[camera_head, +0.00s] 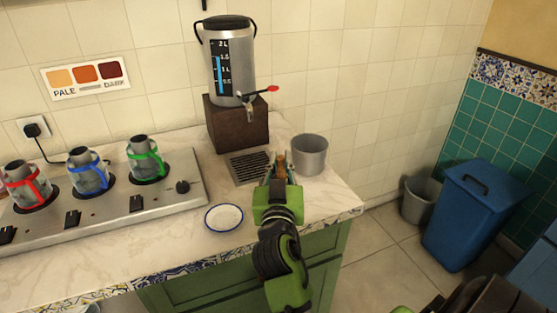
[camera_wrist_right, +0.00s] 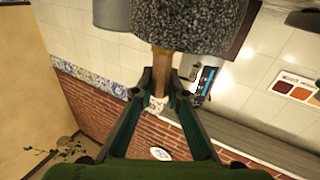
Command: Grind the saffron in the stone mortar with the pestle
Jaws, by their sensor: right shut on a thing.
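My right gripper (camera_head: 281,168) is above the counter near its right end, shut on a brown wooden handle (camera_head: 281,158), which I take to be the pestle's. In the right wrist view the handle (camera_wrist_right: 163,74) sits between the fingertips (camera_wrist_right: 165,92). Its far end meets a speckled dark grey stone piece (camera_wrist_right: 195,25), cut off by the frame's top edge. I cannot tell whether that stone is the mortar or the pestle's head. In the head view the gripper hides it. No saffron shows in either view. My left gripper is not in view.
A grey metal pot (camera_head: 310,154) stands close to the right of my gripper. A samovar (camera_head: 231,75) sits on a brown block (camera_head: 239,127) behind, with a dark drip grate (camera_head: 247,170) below. A blue-rimmed saucer (camera_head: 224,217) lies left; a burner unit (camera_head: 105,207) bears three jugs.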

